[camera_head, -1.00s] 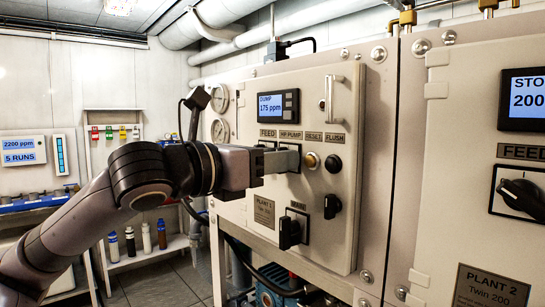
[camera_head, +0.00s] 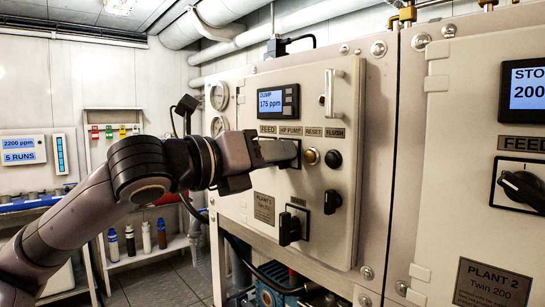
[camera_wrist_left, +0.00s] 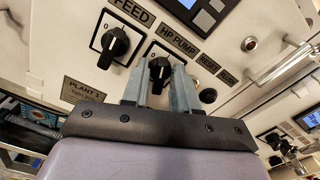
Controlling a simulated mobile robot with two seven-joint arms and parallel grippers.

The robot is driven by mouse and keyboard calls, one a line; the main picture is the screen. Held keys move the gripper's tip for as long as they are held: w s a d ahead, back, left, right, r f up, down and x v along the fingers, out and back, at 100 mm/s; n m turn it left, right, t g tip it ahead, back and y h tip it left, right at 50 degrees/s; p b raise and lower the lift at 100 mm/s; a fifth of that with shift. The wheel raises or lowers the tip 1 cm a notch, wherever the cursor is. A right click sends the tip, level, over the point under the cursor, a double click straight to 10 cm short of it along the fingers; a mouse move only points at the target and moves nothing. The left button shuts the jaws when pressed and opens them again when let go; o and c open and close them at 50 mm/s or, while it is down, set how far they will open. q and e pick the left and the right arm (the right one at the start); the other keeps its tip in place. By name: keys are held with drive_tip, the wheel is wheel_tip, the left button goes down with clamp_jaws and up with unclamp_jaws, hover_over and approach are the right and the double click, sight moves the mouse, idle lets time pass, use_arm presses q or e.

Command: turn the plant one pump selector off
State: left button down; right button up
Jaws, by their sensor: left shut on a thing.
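The plant one panel (camera_head: 315,95) carries a label HP PUMP (camera_head: 290,130); the selector under it is hidden by my gripper in the head view. In the left wrist view the black pump selector knob (camera_wrist_left: 159,66) sits between the two grey fingers of my left gripper (camera_wrist_left: 161,82). My left gripper (camera_head: 292,153) is shut on this knob and looks rolled in the head view. The knob's exact pointer position is hard to read. The feed selector (camera_wrist_left: 115,42) is beside it, free of the fingers. My right gripper is not in view.
A brass-coloured button (camera_head: 312,156) and a black button (camera_head: 333,159) are just right of my fingers. Lower knobs (camera_head: 289,229) and (camera_head: 332,202) stick out below. The display (camera_head: 271,102) reads DUMP 175 ppm. Plant two's panel (camera_head: 470,200) is at right.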

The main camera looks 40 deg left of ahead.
use_arm(q)
drive_tip(key=shift+n, duration=3.6)
drive_tip(key=c, duration=1.2)
unclamp_jaws()
drive_tip(key=shift+o, duration=0.2)
